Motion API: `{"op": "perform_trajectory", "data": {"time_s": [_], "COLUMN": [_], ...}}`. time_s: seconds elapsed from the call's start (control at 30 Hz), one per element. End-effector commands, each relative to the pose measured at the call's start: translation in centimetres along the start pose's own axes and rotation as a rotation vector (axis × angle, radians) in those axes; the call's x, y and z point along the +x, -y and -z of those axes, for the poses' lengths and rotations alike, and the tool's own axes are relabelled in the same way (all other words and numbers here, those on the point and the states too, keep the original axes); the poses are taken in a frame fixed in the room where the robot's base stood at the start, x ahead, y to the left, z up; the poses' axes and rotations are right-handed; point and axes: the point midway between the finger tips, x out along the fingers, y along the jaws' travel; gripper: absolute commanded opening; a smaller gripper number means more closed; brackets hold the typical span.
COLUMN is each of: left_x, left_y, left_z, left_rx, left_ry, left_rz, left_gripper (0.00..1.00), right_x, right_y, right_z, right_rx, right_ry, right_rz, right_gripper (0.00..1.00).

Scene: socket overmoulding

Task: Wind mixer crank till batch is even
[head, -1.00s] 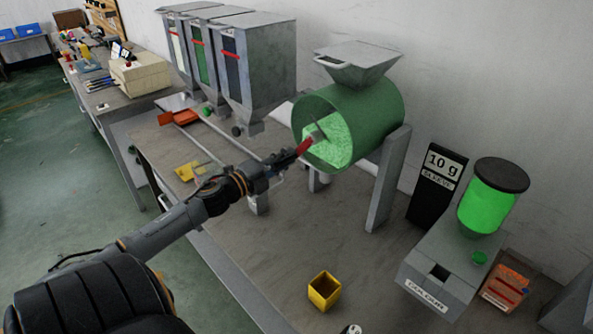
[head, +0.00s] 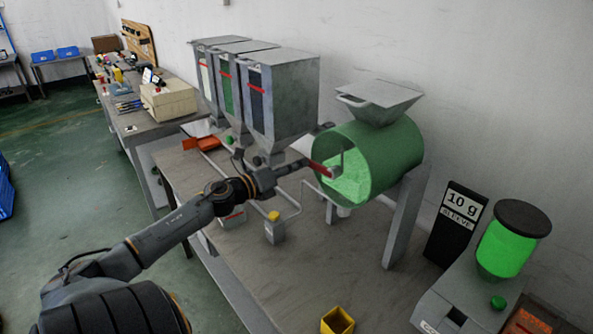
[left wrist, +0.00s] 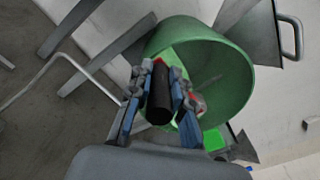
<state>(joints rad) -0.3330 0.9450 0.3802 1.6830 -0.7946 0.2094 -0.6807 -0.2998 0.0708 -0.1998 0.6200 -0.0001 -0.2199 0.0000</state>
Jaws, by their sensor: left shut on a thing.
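The green mixer drum (head: 398,150) lies on its side on grey legs, with a grey hopper on top. Bright green batch (head: 352,188) shows inside its open face; I cannot tell how even it is. The red crank arm (head: 320,169) runs up and left from the hub at the drum's face. My left gripper (head: 296,164) is at the crank's outer end. In the left wrist view, its fingers close around the black crank handle (left wrist: 160,95), with the drum (left wrist: 232,75) just beyond. My right gripper is out of view.
Grey material bins (head: 285,95) stand behind and left of the mixer. A thin bent pipe (head: 297,197) and a small yellow-topped box (head: 274,229) are below my arm. A yellow cup (head: 337,321) and a green-filled doser (head: 507,250) stand at front right.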

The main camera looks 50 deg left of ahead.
Motion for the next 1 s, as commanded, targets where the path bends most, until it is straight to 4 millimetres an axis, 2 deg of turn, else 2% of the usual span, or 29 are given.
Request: {"op": "perform_trajectory", "data": {"time_s": [0.13, 0.7, 0.73, 0.8, 0.83, 1.0], "left_x": [0.04, 0.04, 0.04, 0.03, 0.03, 0.02], "left_y": [0.42, 0.55, 0.55, 0.54, 0.53, 0.47], "left_z": [-0.66, -0.86, -0.86, -0.82, -0.8, -0.68], "left_rx": [0.047, 0.073, 0.072, 0.072, 0.072, 0.072], "left_ry": [0.005, 0.007, 0.007, 0.006, 0.005, 0.003], "left_rz": [0.002, 0.001, 0.001, 0.001, 0.001, 0.001], "left_gripper": [0.0, 0.0, 0.26, 0.4, 0.43, 0.43], "right_x": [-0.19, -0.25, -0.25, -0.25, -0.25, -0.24], "right_y": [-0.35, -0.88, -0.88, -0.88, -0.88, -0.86], "right_z": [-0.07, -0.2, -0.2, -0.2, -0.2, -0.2], "right_rx": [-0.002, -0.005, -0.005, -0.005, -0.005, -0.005], "right_ry": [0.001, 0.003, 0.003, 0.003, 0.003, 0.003], "right_rz": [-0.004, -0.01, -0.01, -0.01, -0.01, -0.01], "right_gripper": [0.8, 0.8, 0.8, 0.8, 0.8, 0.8]}}
